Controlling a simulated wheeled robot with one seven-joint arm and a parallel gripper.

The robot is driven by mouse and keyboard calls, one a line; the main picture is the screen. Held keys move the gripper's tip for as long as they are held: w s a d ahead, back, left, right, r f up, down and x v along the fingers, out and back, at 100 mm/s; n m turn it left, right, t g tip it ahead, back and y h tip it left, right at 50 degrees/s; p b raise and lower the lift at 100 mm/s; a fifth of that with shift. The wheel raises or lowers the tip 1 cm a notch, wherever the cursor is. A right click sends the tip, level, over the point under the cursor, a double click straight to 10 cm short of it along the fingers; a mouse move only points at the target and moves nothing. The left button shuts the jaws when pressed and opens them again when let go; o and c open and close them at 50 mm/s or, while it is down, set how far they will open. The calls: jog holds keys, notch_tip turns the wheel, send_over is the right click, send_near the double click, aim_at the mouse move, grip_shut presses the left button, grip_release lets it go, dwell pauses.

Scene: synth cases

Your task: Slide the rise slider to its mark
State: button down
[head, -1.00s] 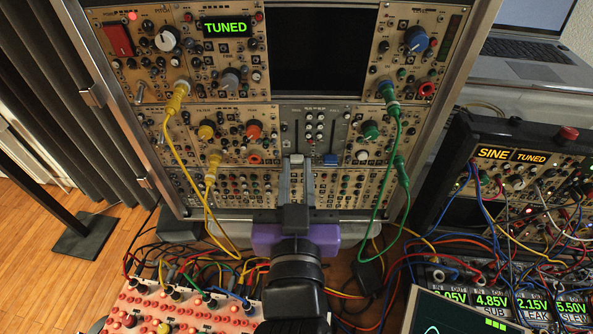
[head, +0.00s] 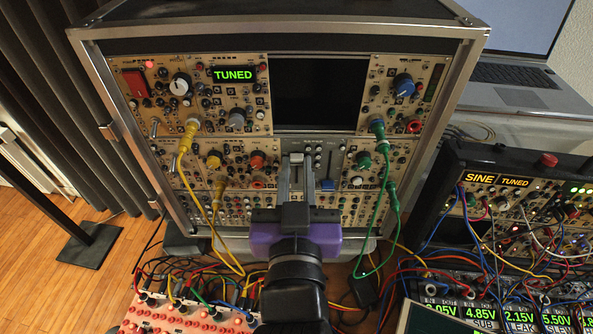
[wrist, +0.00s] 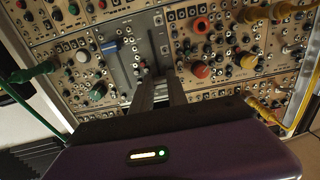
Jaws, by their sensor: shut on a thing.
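The grey slider panel (head: 311,146) sits in the middle row of the rack, under the dark screen. The other slider, with a blue cap (head: 328,185), sits low in the right slot, apart from my fingers. In the wrist view my gripper (wrist: 161,80) reaches onto the grey panel (wrist: 153,35), and the blue cap (wrist: 109,48) is to its left. I cannot make out the mark.
Yellow cables (head: 189,160) hang left of my gripper and a green cable (head: 383,165) hangs to its right. Knobs crowd both sides of the panel, including a red-orange one (head: 257,161). A second synth case (head: 480,160) stands at the right.

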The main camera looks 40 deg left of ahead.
jog(key=c, duration=1.3)
grip_release()
jog(key=shift+r, duration=0.2)
jog(key=b+v, duration=0.1)
jog(key=v, duration=0.7)
jog(key=shift+b, duration=0.3)
jog(key=shift+a, duration=0.1)
